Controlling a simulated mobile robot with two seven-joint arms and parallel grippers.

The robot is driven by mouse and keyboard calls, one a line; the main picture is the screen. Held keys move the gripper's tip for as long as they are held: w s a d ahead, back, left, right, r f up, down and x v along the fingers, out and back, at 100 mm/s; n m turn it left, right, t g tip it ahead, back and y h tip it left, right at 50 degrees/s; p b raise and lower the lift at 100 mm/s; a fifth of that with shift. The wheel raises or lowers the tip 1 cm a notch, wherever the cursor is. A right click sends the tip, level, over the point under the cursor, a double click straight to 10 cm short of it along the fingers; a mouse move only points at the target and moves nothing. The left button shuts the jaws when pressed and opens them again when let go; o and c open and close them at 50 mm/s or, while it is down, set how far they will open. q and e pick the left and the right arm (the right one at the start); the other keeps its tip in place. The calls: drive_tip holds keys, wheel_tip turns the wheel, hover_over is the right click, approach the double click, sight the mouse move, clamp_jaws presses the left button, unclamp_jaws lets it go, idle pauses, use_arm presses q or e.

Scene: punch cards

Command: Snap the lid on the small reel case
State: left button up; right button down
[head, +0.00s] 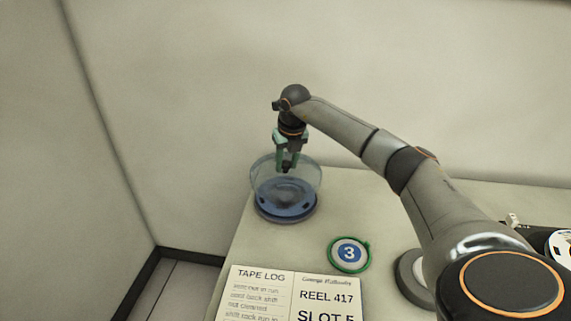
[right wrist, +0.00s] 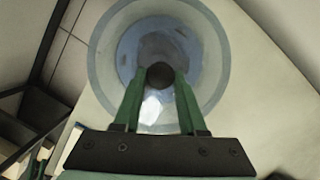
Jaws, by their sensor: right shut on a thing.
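The clear lid (head: 262,172) of the small reel case is a round see-through cover, held over the blue round case base (head: 287,215) near the table's far left corner. My right gripper (head: 288,168) comes down from above with green fingers shut on the lid's dark knob. In the right wrist view, the fingers (right wrist: 160,80) close on the knob, and the lid's pale ring (right wrist: 103,50) surrounds the blue base. The lid looks roughly centred over the base; I cannot tell whether it is seated. A partial green shape at the lower left may be my left gripper.
A grey round case (head: 410,277) sits partly behind my right arm. A dark tray and a white reel (head: 562,247) are at the far right.

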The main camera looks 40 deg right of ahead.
sight(287, 173)
drive_tip(key=shift+s+b+x, duration=0.2)
drive_tip(key=shift+b+x, duration=0.7)
drive_tip(key=shift+x, duration=0.05)
drive_tip(key=shift+s+b+x, duration=0.25)
drive_tip(key=shift+b+x, duration=0.65)
drive_tip(key=shift+x, duration=0.1)
drive_tip(key=shift+a+f+b, duration=0.15)
drive_tip(key=shift+f+b, duration=0.15)
drive_tip(key=shift+f, duration=0.3)
use_arm(q)
drive_tip(key=d+f, duration=0.1)
drive_tip(key=w+f, duration=0.1)
drive_tip(key=f, duration=0.1)
drive_tip(key=shift+d, duration=0.35)
drive_tip(key=shift+a+r, duration=0.1)
drive_tip(key=shift+r, duration=0.15)
drive_tip(key=shift+s+f, duration=0.15)
drive_tip(key=shift+s, duration=0.05)
drive_tip(key=shift+s+p, duration=0.1)
drive_tip(key=shift+p, duration=0.2)
